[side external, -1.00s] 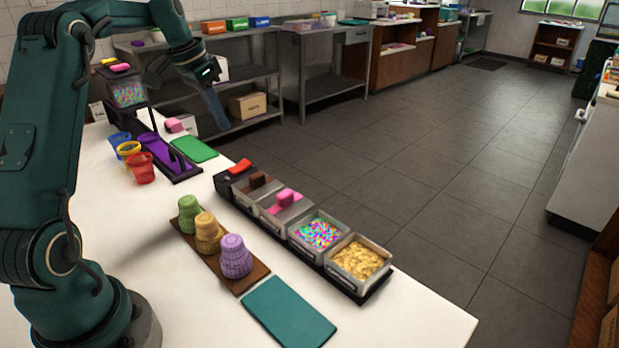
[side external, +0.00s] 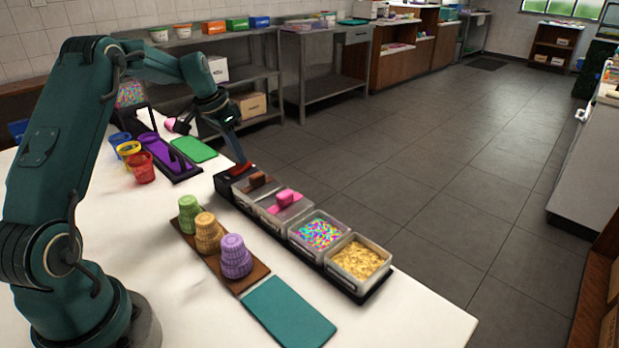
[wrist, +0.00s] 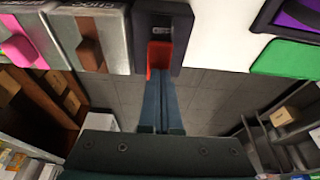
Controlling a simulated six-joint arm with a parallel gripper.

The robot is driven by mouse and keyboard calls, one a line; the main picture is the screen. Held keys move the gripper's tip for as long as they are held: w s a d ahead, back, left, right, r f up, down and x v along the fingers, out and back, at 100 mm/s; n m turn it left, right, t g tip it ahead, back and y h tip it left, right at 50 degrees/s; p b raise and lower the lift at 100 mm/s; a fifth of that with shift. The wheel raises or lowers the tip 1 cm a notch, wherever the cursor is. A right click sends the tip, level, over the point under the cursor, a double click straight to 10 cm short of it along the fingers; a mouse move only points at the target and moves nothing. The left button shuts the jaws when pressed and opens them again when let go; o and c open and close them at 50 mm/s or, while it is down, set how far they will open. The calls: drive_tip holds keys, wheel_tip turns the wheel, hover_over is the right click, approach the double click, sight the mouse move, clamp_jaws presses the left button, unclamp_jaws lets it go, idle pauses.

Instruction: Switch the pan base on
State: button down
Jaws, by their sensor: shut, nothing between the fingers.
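The black pan base (side external: 225,186) runs along the table edge and holds several metal pans. Its red rocker switch (side external: 240,169) sits at its far left end. My gripper (side external: 243,162) is shut and empty, pointing down with its tips at the switch, partly covering it. In the wrist view the closed fingertips (wrist: 160,80) are at the near edge of the red switch (wrist: 159,54). I cannot tell whether they touch it or which way the switch is tipped.
Pans with a brown-handled lid (side external: 258,180) and a pink-handled lid (side external: 285,198) stand right of the switch. A green mat (side external: 194,149) and a purple tray (side external: 160,150) lie to the left. Stacked cups (side external: 207,233) stand nearer on a board.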

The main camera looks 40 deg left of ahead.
drive_tip(key=shift+f, duration=0.1)
drive_tip(key=shift+w+f, duration=0.15)
drive_tip(key=shift+s, duration=0.85)
drive_tip(key=v, duration=1.4)
